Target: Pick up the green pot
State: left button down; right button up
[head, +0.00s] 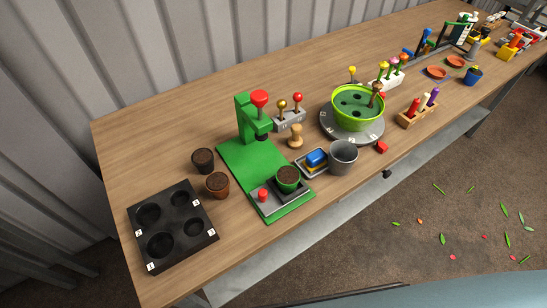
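A small green pot (288,184) filled with dark soil stands upright on the dark square plate at the front of a green press stand (240,165). The press head with its red knob (260,98) is behind and above it. A larger lime-green bowl (357,122) with dark holes in its top sits on a grey turntable (330,131) farther right. Neither of my grippers shows in the head view.
Two brown soil pots (217,187) stand left of the press. A black tray (210,236) with round wells is at the table's left end. A grey bucket (343,161) and a small tray with a blue block (316,157) stand close on the right.

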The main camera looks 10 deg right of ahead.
aim_at(288, 177)
jog(key=k, duration=1.3)
jog(key=z, duration=0.65)
jog(key=i, duration=1.5)
jog(key=u, duration=0.9)
